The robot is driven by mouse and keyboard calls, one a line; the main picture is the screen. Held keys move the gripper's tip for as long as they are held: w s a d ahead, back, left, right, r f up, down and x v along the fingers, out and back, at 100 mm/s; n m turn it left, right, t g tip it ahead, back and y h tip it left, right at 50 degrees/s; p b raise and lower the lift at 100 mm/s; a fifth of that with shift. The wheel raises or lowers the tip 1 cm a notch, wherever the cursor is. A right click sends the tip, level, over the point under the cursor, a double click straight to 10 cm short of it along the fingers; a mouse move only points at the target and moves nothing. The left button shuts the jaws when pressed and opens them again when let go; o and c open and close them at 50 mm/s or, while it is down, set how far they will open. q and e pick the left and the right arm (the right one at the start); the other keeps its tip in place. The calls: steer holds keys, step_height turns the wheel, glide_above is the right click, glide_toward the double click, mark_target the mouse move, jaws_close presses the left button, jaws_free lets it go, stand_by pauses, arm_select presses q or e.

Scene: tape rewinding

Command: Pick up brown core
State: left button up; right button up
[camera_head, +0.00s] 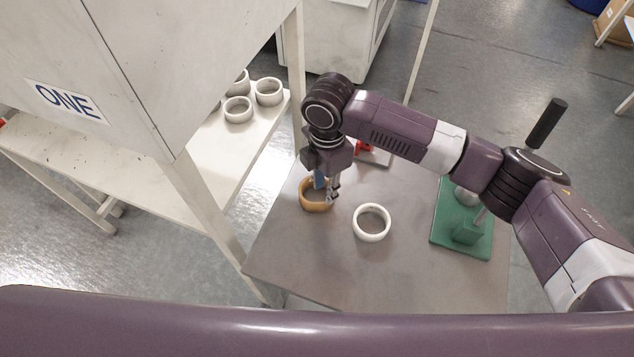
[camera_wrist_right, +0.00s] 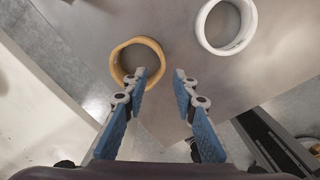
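The brown core (camera_head: 315,208), a tan open ring, lies on the grey table near its left edge. It also shows in the right wrist view (camera_wrist_right: 116,72). My right gripper (camera_head: 328,192) points down over the brown core. In the right wrist view its fingers (camera_wrist_right: 161,74) are apart with nothing between them; one fingertip overlaps the ring's opening and near wall, the other is beyond its right side. I cannot tell whether they touch it. My left gripper is not in view.
A white ring (camera_head: 372,236) lies just right of the brown core. A green-based stand (camera_head: 447,240) is on the table's right side, and a red object (camera_head: 364,147) is at the back. More white rings (camera_head: 238,116) sit on a white shelf (camera_head: 207,160) at left. The table's front is clear.

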steer(key=shift+s+f, duration=0.2)
steer(key=shift+f, duration=0.2)
steer(key=shift+s+f+p, duration=0.1)
steer(key=shift+f+p, duration=0.3)
steer(key=shift+p, duration=0.1)
step_height(320, 180, down, 4)
steer(key=shift+f+p, duration=0.15)
steer(key=shift+p, duration=0.55)
steer(key=shift+f, duration=0.1)
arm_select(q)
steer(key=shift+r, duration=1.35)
arm_select(e)
jaws_close()
